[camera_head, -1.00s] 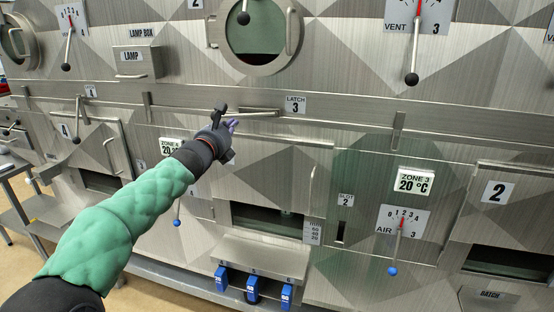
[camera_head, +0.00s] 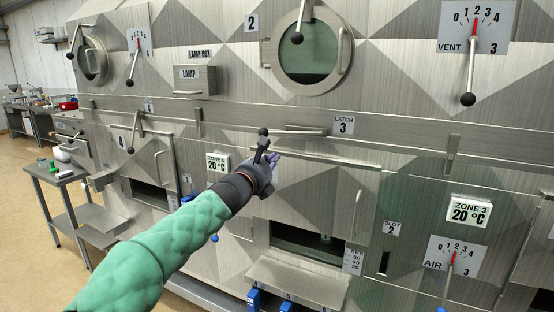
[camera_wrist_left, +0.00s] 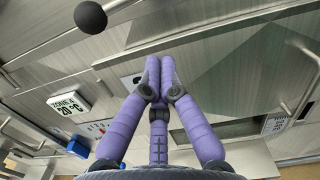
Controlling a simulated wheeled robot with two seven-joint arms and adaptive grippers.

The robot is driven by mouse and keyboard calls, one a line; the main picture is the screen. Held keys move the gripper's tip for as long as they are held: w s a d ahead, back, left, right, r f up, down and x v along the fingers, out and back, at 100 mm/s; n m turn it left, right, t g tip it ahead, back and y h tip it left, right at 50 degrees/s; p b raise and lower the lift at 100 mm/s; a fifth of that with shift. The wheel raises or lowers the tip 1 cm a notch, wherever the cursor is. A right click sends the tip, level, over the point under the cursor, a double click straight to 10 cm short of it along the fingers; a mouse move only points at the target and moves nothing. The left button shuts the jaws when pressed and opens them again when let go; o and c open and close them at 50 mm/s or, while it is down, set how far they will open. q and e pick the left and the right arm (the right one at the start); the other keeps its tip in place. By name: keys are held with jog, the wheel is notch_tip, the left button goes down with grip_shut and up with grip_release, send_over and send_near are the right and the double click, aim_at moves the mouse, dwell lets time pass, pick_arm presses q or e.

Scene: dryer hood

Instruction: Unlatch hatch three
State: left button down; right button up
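The latch lever (camera_head: 300,131) beside the LATCH 3 label (camera_head: 343,125) lies about level along the rail. Its black ball knob (camera_head: 262,131) is at its left end. A large steel hatch panel (camera_head: 310,190) is below it. My left gripper (camera_head: 272,158) is just below the knob, in front of the panel's upper left part. In the left wrist view its purple fingers (camera_wrist_left: 158,65) are drawn together with nothing between them. The black knob (camera_wrist_left: 90,17) is apart from them, at the upper left. My right gripper is not in view.
A vertical handle (camera_head: 358,215) is right of the hatch panel. A window opening (camera_head: 310,243) and a sloping chute (camera_head: 297,285) are lower down. The LAMP box (camera_head: 194,77) and a round porthole (camera_head: 309,52) are above. A steel side table (camera_head: 62,178) stands at left.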

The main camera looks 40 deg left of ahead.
pick_arm(q)
jog(key=v, duration=0.6)
jog(key=shift+s, duration=0.4)
jog(key=shift+f, duration=0.1)
